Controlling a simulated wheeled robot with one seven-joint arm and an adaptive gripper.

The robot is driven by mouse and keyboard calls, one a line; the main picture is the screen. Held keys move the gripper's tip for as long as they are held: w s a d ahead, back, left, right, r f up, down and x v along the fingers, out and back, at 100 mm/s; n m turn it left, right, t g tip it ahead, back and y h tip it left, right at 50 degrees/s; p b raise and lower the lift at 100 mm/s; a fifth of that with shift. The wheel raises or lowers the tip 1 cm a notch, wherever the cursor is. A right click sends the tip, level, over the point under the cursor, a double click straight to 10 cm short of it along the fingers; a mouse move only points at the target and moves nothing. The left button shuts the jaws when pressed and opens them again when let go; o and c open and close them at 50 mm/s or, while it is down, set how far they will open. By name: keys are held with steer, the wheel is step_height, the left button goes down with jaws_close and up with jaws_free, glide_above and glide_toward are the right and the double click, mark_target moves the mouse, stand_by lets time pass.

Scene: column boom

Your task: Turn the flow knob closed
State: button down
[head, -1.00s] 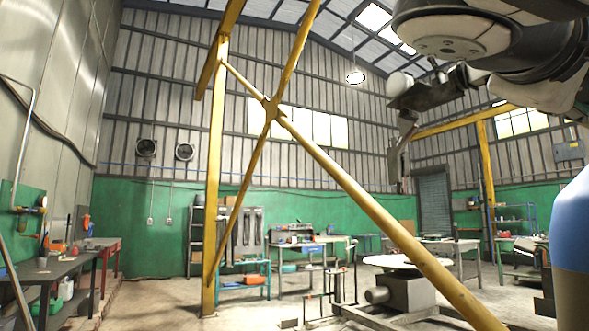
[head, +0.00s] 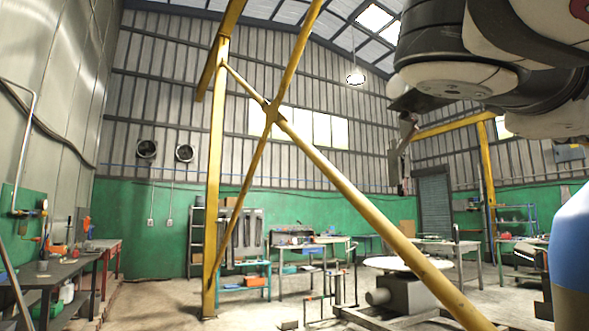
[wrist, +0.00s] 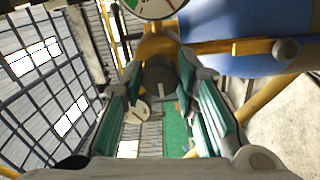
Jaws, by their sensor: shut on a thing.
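In the wrist view a dark grey round knob (wrist: 159,76) with a light line across its face sits between the fingertips of my gripper (wrist: 160,92). The knob is in front of a yellow fitting (wrist: 157,46). My gripper's two teal-padded fingers are shut on the knob, one on each side. A cream disc (wrist: 136,113) with a dark mark lies by the left finger. The knob cannot be made out in the head view, where my arm fills the upper right.
A round white gauge (wrist: 150,7) is close above the knob, and a blue rounded body (wrist: 235,48) is to its right. In the head view a yellow diagonal brace (head: 365,205) crosses the middle. A workbench (head: 75,262) stands at the left, with open floor (head: 150,300) beside it.

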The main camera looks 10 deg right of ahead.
steer(key=c, duration=1.2)
jaws_free()
steer(key=shift+c, duration=0.2)
steer(key=o, duration=0.7)
step_height(320, 180, up, 9)
steer(key=shift+w+r, duration=0.15)
steer(key=shift+r, duration=0.05)
steer(key=shift+w+a+r, duration=0.1)
steer(key=shift+w+r, duration=0.1)
steer(key=shift+s+a+r, duration=0.15)
steer(key=shift+s+r, duration=0.25)
steer(key=shift+s, duration=0.25)
steer(key=c, duration=0.5)
steer(key=shift+w+f, duration=0.3)
steer(key=shift+c, duration=1)
